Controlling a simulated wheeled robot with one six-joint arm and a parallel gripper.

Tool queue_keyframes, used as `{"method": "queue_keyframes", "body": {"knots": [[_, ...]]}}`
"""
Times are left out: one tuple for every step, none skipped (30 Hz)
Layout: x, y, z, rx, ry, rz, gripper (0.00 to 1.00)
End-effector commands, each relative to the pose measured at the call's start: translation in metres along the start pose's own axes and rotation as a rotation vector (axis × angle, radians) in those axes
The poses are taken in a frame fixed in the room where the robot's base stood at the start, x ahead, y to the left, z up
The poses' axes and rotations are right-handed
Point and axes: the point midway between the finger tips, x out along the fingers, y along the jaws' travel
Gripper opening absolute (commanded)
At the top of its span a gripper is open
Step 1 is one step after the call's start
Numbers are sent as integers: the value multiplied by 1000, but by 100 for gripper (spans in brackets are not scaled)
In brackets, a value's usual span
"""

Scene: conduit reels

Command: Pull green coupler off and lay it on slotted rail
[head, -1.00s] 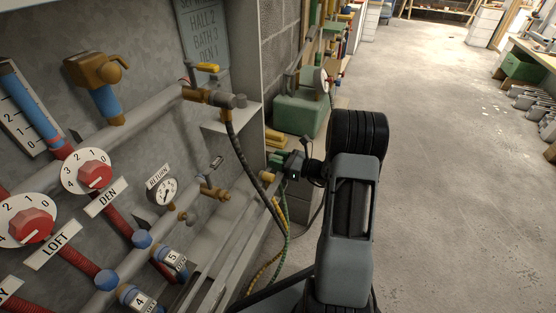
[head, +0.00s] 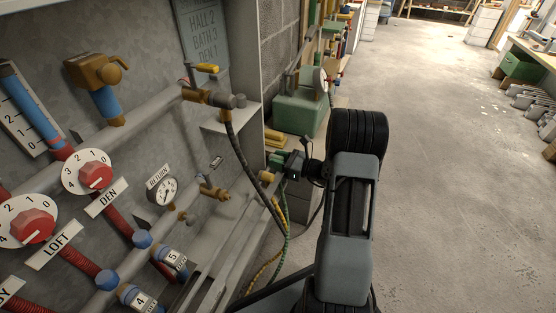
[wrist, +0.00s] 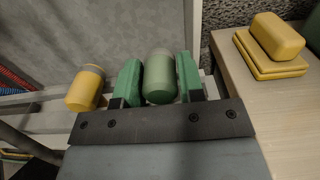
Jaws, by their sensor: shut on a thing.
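A green cylindrical coupler (wrist: 158,78) sits upright between the two green finger pads of my gripper (wrist: 158,80) in the wrist view. The pads press on both its sides, so my gripper is shut on it.
Yellow blocks (wrist: 276,38) lie on a wooden bench top (wrist: 238,92) close to the right of the gripper. A dark hose (head: 238,150) and yellow and green cords hang near the gripper. Valves and a gauge (head: 163,190) stick out from the panel.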

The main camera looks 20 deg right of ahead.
Motion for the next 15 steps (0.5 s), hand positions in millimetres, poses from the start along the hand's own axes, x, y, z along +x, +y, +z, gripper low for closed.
{"method": "queue_keyframes", "body": {"knots": [[-1,1,-4,5,6,-1,0],[-1,1,-4,5,7,-1,0],[-1,1,-4,6,7,-1,0],[-1,1,-4,6,7,-1,0],[-1,1,-4,6,7,-1,0],[-1,1,-5,6,7,-1,0],[-1,1,-5,6,8,-1,0],[-1,1,-5,6,8,-1,0],[-1,1,-6,6,8,-1,0],[-1,1,-6,7,8,-1,0],[-1,1,-6,7,8,-1,0],[-1,1,-6,7,9,-1,0],[-1,1,-6,7,9,-1,0],[-1,1,-6,7,9,-1,0],[-1,1,-6,8,9,-1,38]]}}
